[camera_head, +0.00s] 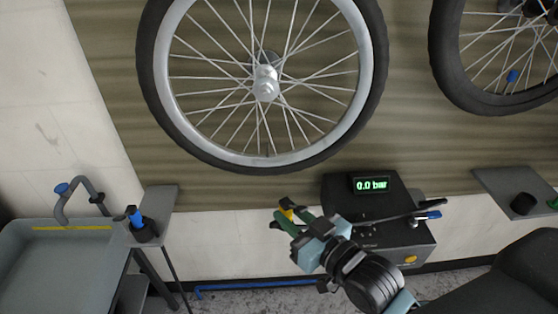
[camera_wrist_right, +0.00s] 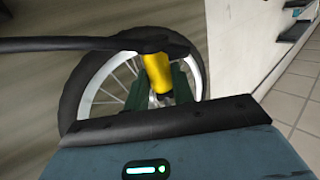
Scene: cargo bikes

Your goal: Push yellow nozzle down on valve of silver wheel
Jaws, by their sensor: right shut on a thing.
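The silver wheel (camera_head: 265,160) hangs on the wooden wall panel in the upper middle, with a black tyre, silver rim and thin spokes; it also shows in the right wrist view (camera_wrist_right: 203,72). Its valve is too small to make out clearly. My right gripper (camera_head: 291,214) is below the wheel, apart from its tyre in the head view, its green fingers shut on the yellow nozzle (camera_head: 286,211). In the right wrist view the yellow nozzle (camera_wrist_right: 157,72) sits between the fingers, with a black hose leading left, in front of the wheel. My left gripper is not in view.
A black pump box (camera_head: 405,240) with a display (camera_head: 371,185) reading 0.0 bar stands right of my gripper. A second, black wheel (camera_head: 470,90) hangs at upper right. A grey sink (camera_head: 60,260) with a tap is at left, beside a small shelf (camera_head: 160,205).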

